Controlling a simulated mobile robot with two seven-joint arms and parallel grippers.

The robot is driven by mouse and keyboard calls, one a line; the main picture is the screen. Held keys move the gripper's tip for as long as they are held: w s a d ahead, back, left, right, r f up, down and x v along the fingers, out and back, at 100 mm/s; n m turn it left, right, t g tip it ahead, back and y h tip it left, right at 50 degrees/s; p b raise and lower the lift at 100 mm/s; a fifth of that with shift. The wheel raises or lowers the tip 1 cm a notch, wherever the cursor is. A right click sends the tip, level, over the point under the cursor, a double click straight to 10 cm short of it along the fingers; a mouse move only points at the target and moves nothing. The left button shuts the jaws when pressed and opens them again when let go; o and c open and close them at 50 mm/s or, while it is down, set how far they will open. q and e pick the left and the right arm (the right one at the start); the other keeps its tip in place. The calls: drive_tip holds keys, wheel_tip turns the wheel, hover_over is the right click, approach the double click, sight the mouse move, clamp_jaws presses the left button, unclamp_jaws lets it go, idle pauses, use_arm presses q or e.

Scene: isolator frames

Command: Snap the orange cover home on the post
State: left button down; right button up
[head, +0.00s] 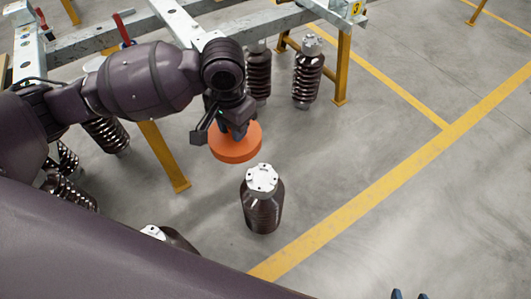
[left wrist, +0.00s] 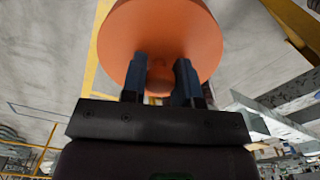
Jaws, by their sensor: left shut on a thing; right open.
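The orange cover (head: 236,150) is a round disc, held in the air by my left gripper (head: 234,130). In the left wrist view my left gripper (left wrist: 161,85) has its two dark fingers closed on a small knob of the orange cover (left wrist: 160,25). A dark ribbed post (head: 263,212) with a pale metal top stands upright on the floor, just below and slightly right of the cover in the head view. The cover appears apart from the post. Only the blue fingertips of my right gripper (head: 409,295) show at the bottom edge, spread apart.
Another pale-topped post (head: 172,238) is partly hidden behind my arm at lower left. More ribbed posts (head: 307,75) hang or stand by the steel frame (head: 343,65) with yellow legs. The grey floor (head: 400,170) on the right is clear, with yellow lines.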

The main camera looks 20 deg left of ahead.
use_arm(q)
drive_tip(key=w+f+m, duration=0.1)
drive_tip(key=w+d+f+m, duration=0.1)
drive_tip(key=f+m, duration=0.1)
drive_tip(key=shift+w+f, duration=0.1)
drive_tip(key=shift+w, duration=0.25)
drive_tip(key=w+d+f+m, duration=0.1)
drive_tip(key=w+f+m, duration=0.1)
drive_tip(key=f+m, duration=0.7)
drive_tip(key=w+d+f+m, duration=0.1)
drive_tip(key=w+f+m, duration=0.2)
drive_tip(key=f+m, duration=0.6)
drive_tip(key=shift+w+d+f+m+b, duration=0.2)
drive_tip(key=shift+f+m+b, duration=0.25)
drive_tip(key=shift+f, duration=0.2)
